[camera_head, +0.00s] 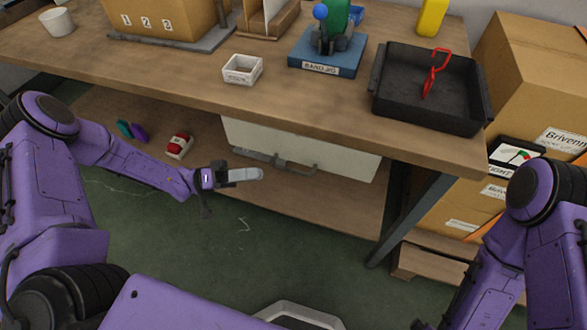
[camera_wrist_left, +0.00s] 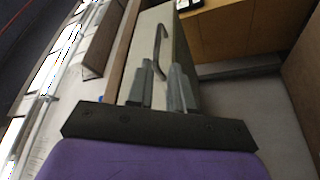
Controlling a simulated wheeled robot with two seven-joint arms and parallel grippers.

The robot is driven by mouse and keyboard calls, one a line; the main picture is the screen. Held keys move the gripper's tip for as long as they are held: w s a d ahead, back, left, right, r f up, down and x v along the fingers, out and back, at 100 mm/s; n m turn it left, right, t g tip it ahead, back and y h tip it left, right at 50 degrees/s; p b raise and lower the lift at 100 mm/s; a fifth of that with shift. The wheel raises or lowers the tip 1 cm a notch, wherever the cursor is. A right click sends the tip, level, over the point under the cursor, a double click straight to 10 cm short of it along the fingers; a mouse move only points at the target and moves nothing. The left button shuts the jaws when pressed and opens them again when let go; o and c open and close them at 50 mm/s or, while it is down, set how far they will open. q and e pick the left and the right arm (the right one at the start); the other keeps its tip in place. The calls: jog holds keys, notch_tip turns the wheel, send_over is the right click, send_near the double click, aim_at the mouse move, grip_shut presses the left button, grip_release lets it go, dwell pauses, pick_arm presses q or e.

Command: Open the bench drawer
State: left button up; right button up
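The bench drawer (camera_head: 335,152) has a pale front under the tabletop, with a grey bar handle (camera_head: 295,163) along its lower part. I cannot tell whether it is fully closed. My left gripper (camera_head: 250,174) is just in front of the left part of the handle. In the left wrist view, the left gripper's two fingers (camera_wrist_left: 160,87) are apart. The handle (camera_wrist_left: 161,45) shows beyond them, its near end in line with the gap. I cannot tell whether they touch it. My right arm shows at the lower right, but its gripper is out of the frame.
The bench top (camera_head: 180,75) carries a small white box (camera_head: 243,69), a blue-based stand (camera_head: 325,52) and a black tray (camera_head: 430,119). A red and white object (camera_head: 179,146) lies on the lower shelf (camera_head: 335,205).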

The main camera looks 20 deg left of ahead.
aim_at(290, 169)
pick_arm(q)
jog(key=x, duration=1)
jog(key=shift+s+d+r+p, duration=0.1)
jog(key=shift+s+r+p, duration=0.1)
jog(key=shift+p, duration=0.15)
jog(key=shift+f, duration=0.1)
grip_shut()
